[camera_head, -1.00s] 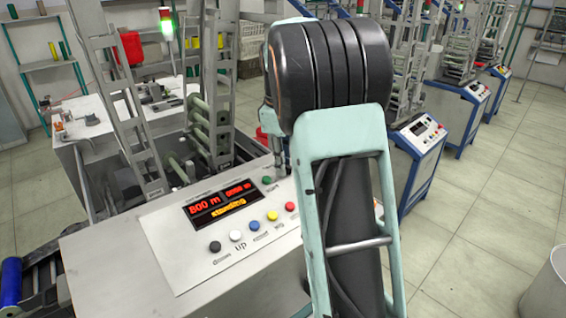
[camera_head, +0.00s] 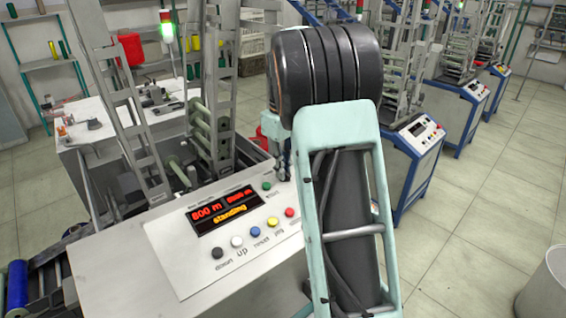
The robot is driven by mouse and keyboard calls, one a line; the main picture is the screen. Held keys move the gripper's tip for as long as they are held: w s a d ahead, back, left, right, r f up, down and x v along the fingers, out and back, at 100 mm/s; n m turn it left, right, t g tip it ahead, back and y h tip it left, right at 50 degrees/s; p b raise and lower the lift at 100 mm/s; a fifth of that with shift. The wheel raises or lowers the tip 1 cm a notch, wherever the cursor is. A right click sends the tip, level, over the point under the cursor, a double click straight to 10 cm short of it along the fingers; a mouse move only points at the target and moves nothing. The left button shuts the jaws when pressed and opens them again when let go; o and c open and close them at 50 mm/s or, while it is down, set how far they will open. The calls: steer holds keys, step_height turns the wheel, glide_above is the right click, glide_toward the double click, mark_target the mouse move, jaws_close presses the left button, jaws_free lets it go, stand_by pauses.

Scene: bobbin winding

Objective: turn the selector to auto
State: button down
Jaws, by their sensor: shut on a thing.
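The winding machine's control panel (camera_head: 180,256) is in front of me. It has a display (camera_head: 222,211) reading "800 m" and "standing", a green button (camera_head: 267,186), and a row of black, white, blue, yellow and red buttons. My gripper (camera_head: 286,172) shows only in part at the panel's right rear, beside the green button. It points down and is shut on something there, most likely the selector. My arm covers the fingertips and that part of the panel, so the selector and its setting are hidden.
My arm fills the middle right. The machine's upright metal frames (camera_head: 125,120) rise behind the panel. A white table (camera_head: 100,108) stands at the back left. More blue-framed machines (camera_head: 415,160) stand to the right, with open floor and a white bin (camera_head: 548,290).

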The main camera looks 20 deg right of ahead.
steer(key=m+p, duration=0.2)
steer(key=m, duration=0.2)
steer(key=shift+d+r+y, duration=0.15)
steer(key=shift+y, duration=0.25)
steer(key=shift+m+y+p, duration=0.3)
steer(key=shift+m+p, duration=0.4)
steer(key=shift+m, duration=1.1)
steer(key=shift+w+d, duration=0.1)
steer(key=c, duration=2)
jaws_free()
steer(key=shift+c, duration=0.2)
step_height(320, 180, up, 12)
steer(key=d, duration=0.1)
steer(key=shift+s+d, duration=0.15)
steer(key=shift+s, duration=0.05)
